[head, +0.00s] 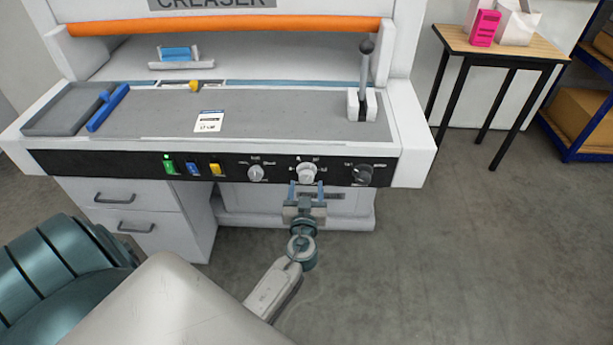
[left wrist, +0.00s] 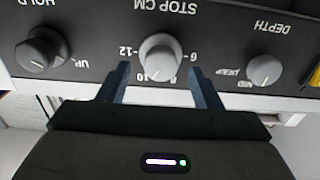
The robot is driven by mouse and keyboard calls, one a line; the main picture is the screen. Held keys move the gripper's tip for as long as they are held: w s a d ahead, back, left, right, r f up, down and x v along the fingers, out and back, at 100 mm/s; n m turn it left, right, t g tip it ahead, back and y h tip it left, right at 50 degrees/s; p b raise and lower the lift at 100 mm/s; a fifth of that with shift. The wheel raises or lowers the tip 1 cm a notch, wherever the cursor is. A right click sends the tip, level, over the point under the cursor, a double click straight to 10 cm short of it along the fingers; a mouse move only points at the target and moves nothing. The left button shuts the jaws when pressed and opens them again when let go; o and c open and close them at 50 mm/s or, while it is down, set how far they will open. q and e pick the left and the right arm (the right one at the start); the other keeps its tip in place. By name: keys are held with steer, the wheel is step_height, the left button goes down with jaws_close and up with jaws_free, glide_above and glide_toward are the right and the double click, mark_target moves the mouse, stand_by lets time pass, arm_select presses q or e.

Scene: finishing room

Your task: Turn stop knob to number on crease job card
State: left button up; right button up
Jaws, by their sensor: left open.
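The white stop knob (head: 306,172) is the middle of three dials on the creaser's black front panel. In the left wrist view the stop knob (left wrist: 160,57) shows upside down under "STOP CM", with 6, 10 and 12 around it; its pointer setting is unclear. My left gripper (head: 307,186) is just in front of the knob. In the left wrist view its open fingers (left wrist: 160,70) stand either side of the knob's near end, with gaps. The crease job card (head: 209,121) lies on the grey bed; its print is too small to read surely. My right gripper is not seen.
The depth knob (head: 255,172) and the dark hold knob (head: 362,175) flank the stop knob. Green, blue and yellow switches (head: 191,168) sit left on the panel. A lever (head: 366,68) stands at the bed's right. A side table (head: 482,43) is at the right.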

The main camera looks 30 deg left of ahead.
mark_target(306, 180)
arm_select(q)
steer(key=shift+p+x, duration=0.35)
steer(key=shift+x, duration=1.25)
steer(key=shift+a, duration=0.1)
steer(key=c, duration=1)
steer(key=shift+f, duration=0.1)
